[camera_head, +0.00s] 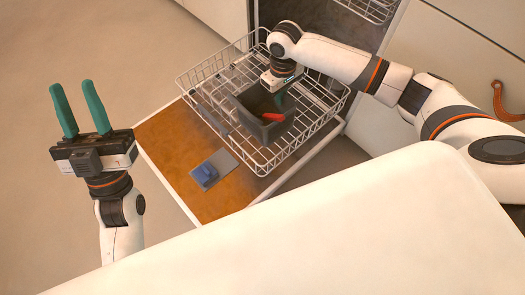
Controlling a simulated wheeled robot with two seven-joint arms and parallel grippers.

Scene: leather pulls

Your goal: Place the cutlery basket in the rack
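The dark grey cutlery basket (247,120) sits within the wire rack (205,77), toward its middle and right, and looks slightly tilted. A red item (272,117) lies in it. Whether its base rests on the rack floor cannot be told. My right gripper (278,97) points down at the basket's far rim. A bit of one green finger shows inside the basket; the other finger is hidden, so its grip is unclear. My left gripper (78,108) is open and empty, its two green fingers pointing up, left of the rack and well apart from it.
The rack is pulled out over the open dishwasher door (185,150), which has a brown inner face. A blue-grey dispenser (206,172) sits on that face. A leather pull (505,102) hangs at right. The floor at left is clear.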

